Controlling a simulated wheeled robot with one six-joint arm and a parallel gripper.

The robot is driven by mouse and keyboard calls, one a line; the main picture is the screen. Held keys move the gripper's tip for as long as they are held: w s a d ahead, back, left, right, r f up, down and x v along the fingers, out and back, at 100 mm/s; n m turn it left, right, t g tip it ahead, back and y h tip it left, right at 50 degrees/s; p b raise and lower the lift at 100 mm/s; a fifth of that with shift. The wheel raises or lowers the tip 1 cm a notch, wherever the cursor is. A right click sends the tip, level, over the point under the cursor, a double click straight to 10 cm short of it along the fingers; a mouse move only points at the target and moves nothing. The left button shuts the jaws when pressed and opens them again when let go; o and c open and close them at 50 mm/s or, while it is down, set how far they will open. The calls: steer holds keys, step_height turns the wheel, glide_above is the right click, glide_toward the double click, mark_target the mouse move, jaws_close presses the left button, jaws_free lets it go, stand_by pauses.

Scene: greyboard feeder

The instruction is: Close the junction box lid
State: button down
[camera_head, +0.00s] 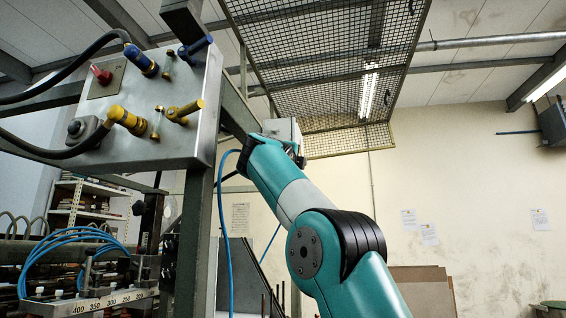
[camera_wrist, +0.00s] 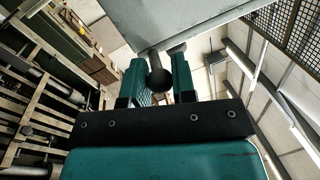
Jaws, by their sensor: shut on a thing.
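A pale grey box (camera_head: 283,129), seemingly the junction box, shows behind the end of my arm in the camera_head view; most of it is hidden. In the camera_wrist view a flat grey panel (camera_wrist: 180,18), apparently its lid, fills the top. A dark round knob (camera_wrist: 159,80) on a short stem stands out from the panel. My gripper (camera_wrist: 158,70) has its two teal fingers on either side of the knob and is shut on it. It also shows small in the camera_head view (camera_head: 297,152). How far the lid stands open is unclear.
A large grey control box (camera_head: 150,105) with cables and yellow fittings hangs at the left on a metal frame. A wire mesh guard (camera_head: 325,50) is overhead. A blue hose (camera_head: 221,205) hangs beside my arm. The space right of my arm is clear.

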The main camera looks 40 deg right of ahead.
steer(key=shift+w+f, duration=0.1)
steer(key=c, duration=1)
jaws_free()
steer(key=shift+w, duration=0.1)
steer(key=shift+o, duration=0.2)
steer(key=b+v, duration=0.4)
steer(key=v, duration=0.8)
steer(key=shift+b, duration=0.4)
steer(key=shift+a, duration=0.15)
